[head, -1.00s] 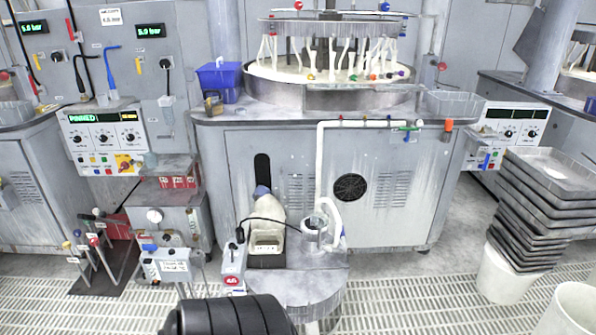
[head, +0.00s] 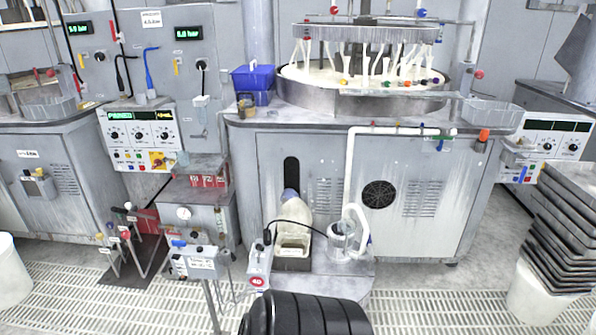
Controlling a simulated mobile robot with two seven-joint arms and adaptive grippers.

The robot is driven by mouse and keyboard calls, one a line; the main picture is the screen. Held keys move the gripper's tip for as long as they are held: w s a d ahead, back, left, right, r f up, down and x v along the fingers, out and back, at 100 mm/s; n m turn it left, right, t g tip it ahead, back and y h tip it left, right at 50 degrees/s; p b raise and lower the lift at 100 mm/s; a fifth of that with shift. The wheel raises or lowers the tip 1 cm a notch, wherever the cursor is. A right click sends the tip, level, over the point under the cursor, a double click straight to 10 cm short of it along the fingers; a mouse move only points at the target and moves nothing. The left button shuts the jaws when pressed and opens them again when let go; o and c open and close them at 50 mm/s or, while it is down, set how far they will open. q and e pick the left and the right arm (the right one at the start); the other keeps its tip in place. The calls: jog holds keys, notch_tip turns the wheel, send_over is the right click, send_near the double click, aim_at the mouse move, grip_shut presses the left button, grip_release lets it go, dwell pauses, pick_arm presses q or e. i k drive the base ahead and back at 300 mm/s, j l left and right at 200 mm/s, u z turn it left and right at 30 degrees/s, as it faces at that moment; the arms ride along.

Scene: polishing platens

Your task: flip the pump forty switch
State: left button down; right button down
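A narrow grey switch box (head: 259,262) with a round red "40" label (head: 257,281) stands at the low centre of the head view. A small dark piece is on its top, and a black cable runs from there to the right. I cannot tell the switch's position at this size. Beside the box sits a pump unit (head: 293,243) with a pale rounded body, and right of it a clear beaker (head: 341,240) with a white curved tube. Neither gripper is in view. A black ribbed shape at the bottom edge covers the area just below the box.
Left of the box is a grey control box (head: 194,262) on a stand, with a valve rack (head: 132,235) further left. The polishing machine cabinet (head: 400,215) stands behind. Stacked dark trays (head: 565,225) are at the right. Grated floor (head: 430,308) is open at lower right.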

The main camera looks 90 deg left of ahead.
aim_at(259, 247)
jog(key=k+j, duration=0.25)
jog(key=j, duration=0.25)
jog(key=k+j, duration=0.3)
jog(key=j, duration=0.2)
jog(key=k+j, duration=0.25)
jog(key=j, duration=0.25)
jog(key=k+j, duration=0.3)
jog(key=j, duration=0.2)
jog(key=k+j, duration=0.25)
jog(key=j, duration=0.25)
jog(key=k+j, duration=0.3)
jog(key=j, duration=0.2)
jog(key=k+j, duration=0.25)
jog(key=j, duration=0.25)
jog(key=k+j, duration=0.3)
jog(key=j, duration=0.2)
